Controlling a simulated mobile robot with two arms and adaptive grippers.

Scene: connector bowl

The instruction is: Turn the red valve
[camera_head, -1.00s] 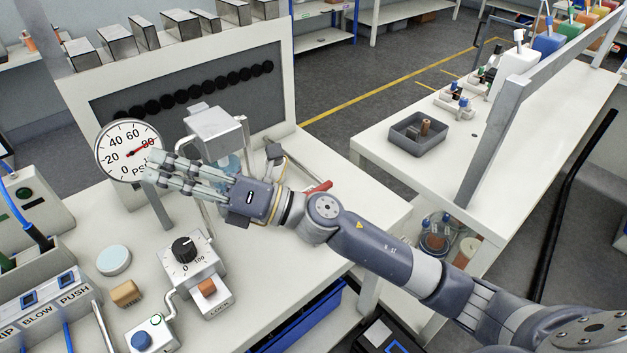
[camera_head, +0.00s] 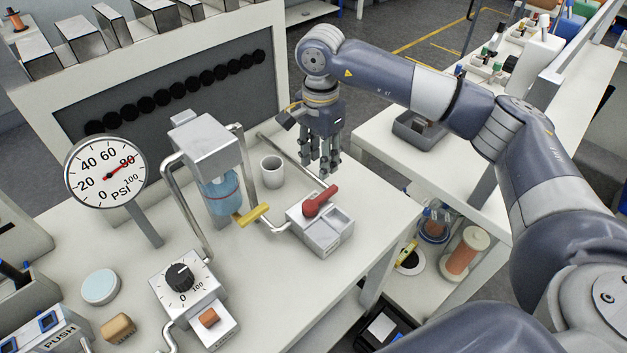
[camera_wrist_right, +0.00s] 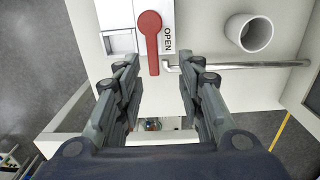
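The red valve (camera_head: 319,201) is a lever handle on a grey metal block (camera_head: 327,236) on the white bench. It also shows in the right wrist view (camera_wrist_right: 151,42), beside the word OPEN, with its free end toward my fingers. My right gripper (camera_head: 325,170) points down just behind and above the valve in the head view. In the wrist view my right gripper (camera_wrist_right: 157,82) has its fingers spread apart with nothing between them; the lever's end lies just beyond the fingertips. My left gripper is not in view.
A metal pipe (camera_head: 300,158) runs behind the valve block. A white cup (camera_head: 271,172), a yellow lever (camera_head: 252,214) and a blue liquid container (camera_head: 222,192) stand to the left. A pressure gauge (camera_head: 105,172) and a dial box (camera_head: 182,280) are farther left.

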